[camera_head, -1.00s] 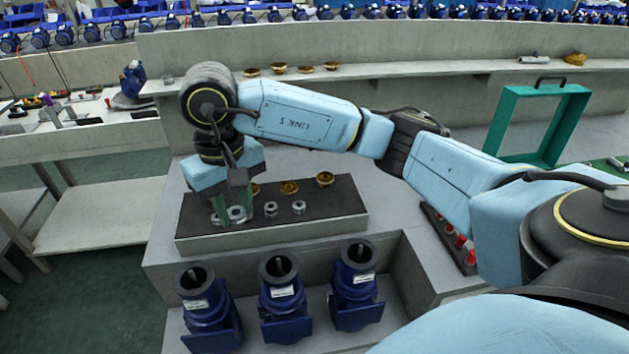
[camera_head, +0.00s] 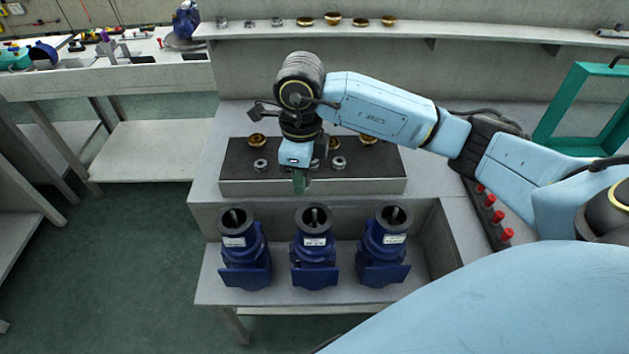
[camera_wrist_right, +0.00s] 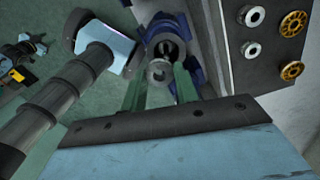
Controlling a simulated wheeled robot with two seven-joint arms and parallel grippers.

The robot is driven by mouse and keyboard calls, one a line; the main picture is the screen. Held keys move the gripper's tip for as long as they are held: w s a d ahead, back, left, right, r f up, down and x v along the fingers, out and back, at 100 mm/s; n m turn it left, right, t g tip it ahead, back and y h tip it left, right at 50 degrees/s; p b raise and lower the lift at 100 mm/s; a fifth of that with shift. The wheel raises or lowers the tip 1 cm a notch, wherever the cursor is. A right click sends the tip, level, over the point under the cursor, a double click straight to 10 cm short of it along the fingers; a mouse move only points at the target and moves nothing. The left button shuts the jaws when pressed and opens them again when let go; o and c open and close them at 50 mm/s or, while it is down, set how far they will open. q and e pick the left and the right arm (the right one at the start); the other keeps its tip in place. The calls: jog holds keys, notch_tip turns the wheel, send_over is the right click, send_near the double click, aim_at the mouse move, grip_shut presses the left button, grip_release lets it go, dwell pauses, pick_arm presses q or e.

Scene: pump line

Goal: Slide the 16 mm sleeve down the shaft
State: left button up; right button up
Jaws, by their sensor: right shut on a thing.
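My right gripper (camera_head: 299,186) points down in front of the dark-topped block, behind and above the middle pump. In the right wrist view its green fingers (camera_wrist_right: 159,84) are shut on a small grey metal sleeve (camera_wrist_right: 158,71). A blue pump (camera_wrist_right: 190,66) with a dark round opening lies just beyond the sleeve there, and a grey shaft shows inside. In the head view the middle pump (camera_head: 314,258) and the left pump (camera_head: 246,258) show a grey shaft end in their openings. The sleeve is hidden in the head view. My left gripper is not seen.
The block (camera_head: 380,187) carries grey rings (camera_head: 260,165) and brass parts (camera_head: 257,140). The right pump (camera_head: 384,256) shares the low shelf. Red-capped items (camera_head: 498,216) stand in a rack at right. A green frame (camera_head: 560,115) stands at the back right.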

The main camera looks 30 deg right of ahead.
aim_at(314, 210)
jog(key=m, duration=0.2)
jog(key=f+m, duration=0.1)
jog(key=m, duration=0.2)
jog(key=d+m, duration=0.1)
jog(key=m, duration=0.1)
jog(key=shift+s+f+m, duration=0.3)
jog(key=shift+f, duration=0.1)
jog(key=m, duration=0.2)
jog(key=f+m, duration=0.1)
jog(key=m, duration=0.1)
jog(key=d+m+p, duration=0.1)
jog(key=m, duration=0.1)
jog(key=shift+s+f+m, duration=0.25)
jog(key=shift+f+m, duration=0.05)
jog(key=shift+f+b, duration=1.45)
jog(key=shift+f, duration=0.35)
jog(key=shift+f, duration=0.2)
jog(key=shift+f+b, duration=0.3)
jog(key=shift+b, duration=0.05)
jog(key=shift+f+b, duration=0.45)
jog(key=shift+f, duration=0.15)
jog(key=o, duration=1.1)
jog(key=shift+c, duration=0.2)
